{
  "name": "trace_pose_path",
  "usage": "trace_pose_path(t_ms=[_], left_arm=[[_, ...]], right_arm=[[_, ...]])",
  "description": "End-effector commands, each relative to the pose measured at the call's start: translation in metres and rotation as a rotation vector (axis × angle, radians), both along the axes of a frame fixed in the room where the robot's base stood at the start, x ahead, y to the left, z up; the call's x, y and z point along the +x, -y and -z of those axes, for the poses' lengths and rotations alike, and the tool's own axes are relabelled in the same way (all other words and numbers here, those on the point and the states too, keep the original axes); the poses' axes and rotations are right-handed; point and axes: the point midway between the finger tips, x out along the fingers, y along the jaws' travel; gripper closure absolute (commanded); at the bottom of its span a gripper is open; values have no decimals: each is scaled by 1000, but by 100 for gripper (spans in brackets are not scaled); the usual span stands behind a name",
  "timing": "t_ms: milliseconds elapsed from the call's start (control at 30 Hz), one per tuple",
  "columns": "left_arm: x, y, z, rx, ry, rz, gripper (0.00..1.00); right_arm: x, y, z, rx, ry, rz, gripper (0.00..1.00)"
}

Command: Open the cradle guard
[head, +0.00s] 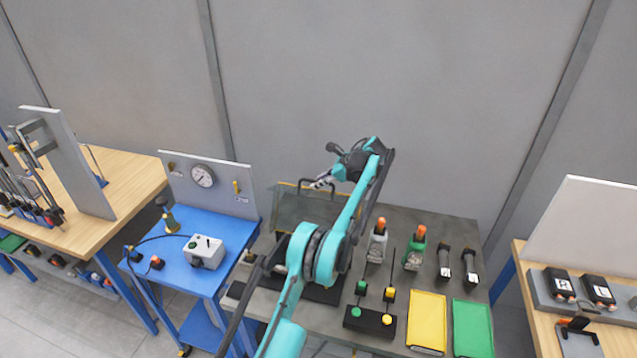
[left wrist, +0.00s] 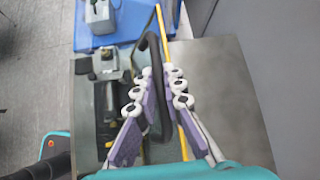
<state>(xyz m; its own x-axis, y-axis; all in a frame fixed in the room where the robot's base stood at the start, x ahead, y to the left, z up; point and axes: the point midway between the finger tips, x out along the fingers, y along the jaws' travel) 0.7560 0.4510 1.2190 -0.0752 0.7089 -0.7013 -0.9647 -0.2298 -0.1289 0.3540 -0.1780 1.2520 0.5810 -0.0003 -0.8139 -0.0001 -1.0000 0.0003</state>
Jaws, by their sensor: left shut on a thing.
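The cradle guard (head: 288,210) is a see-through grey panel with a yellow edge at the back left of the dark grey table. It appears raised on edge or tilted; its exact angle is hard to tell. Its black handle (head: 303,181) sticks up at the top edge. The handle also shows in the left wrist view (left wrist: 153,60), beside the yellow edge. My left gripper (head: 319,181) is shut on this handle, its purple, white-padded fingers on both sides of it. The cradle (left wrist: 106,95) shows left of the handle in the wrist view. My arm hides part of the cradle area in the head view. My right gripper is not in view.
On the same table stand two orange-topped bottles (head: 377,240), a black button block (head: 370,320), and yellow (head: 427,320) and green (head: 472,328) pads. A blue table (head: 180,262) with a gauge panel (head: 210,185) adjoins on the left. The wall is behind.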

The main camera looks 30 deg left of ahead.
Motion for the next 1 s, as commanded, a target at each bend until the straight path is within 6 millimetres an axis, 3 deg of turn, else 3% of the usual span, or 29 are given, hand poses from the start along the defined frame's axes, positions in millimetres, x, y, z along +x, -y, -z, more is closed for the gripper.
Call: trace_pose_path(t_ms=[367, 400, 767, 1000], left_arm=[[0, 0, -1, 1, 0, 1, 100], [0, 0, -1, 1, 0, 1, 81], [1, 4, -4, 0, 0, 1, 81], [4, 31, -30, 1, 1, 4, 81]], right_arm=[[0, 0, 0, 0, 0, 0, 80], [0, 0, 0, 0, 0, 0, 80], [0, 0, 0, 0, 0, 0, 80], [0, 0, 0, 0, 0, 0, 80]])
